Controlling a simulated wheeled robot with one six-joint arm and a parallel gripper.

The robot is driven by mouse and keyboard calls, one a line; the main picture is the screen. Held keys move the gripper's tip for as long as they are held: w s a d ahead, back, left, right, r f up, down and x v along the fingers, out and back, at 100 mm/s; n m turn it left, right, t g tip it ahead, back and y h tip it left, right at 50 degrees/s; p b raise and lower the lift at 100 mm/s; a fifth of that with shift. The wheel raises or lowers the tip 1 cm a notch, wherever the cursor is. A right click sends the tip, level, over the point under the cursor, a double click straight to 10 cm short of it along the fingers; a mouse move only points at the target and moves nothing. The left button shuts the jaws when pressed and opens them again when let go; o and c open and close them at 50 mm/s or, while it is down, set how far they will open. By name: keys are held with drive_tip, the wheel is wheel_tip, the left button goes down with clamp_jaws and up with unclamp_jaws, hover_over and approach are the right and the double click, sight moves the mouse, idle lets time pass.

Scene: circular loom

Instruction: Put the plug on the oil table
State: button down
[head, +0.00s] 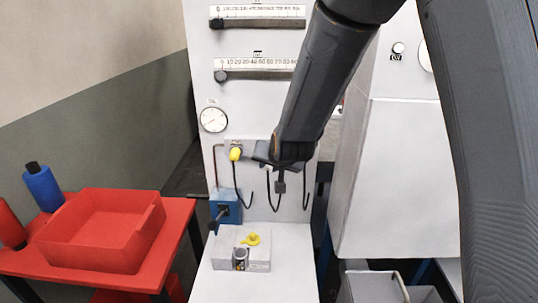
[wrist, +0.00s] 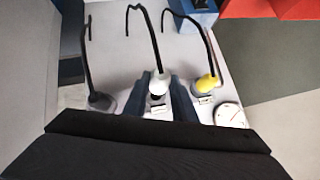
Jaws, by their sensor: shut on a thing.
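My gripper (wrist: 160,98) is shut on a whitish plug (wrist: 158,82) with a black curved lead, in the middle of a row of three at the white panel. I cannot tell whether it is seated in the panel. In the head view my gripper (head: 264,153) is in front of the panel and hides the plug. A yellow plug (head: 235,153) is beside it, also in the wrist view (wrist: 206,83), with a grey plug (wrist: 100,101) on the other side. A red table (head: 178,221), probably the oil table, stands at the left.
A red tray (head: 104,253), a blue bottle (head: 43,188) and a red bottle (head: 10,228) are on the red table. Below the panel, a white bench (head: 288,242) holds a grey box (head: 258,261) with a yellow piece (head: 251,239) on top. A white cabinet (head: 392,180) stands at the right.

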drive_tip(key=s+p, duration=0.1)
drive_tip(key=s, duration=0.6)
drive_tip(key=shift+s+a+p, duration=0.15)
drive_tip(key=shift+s+p, duration=0.15)
drive_tip(key=shift+p, duration=0.1)
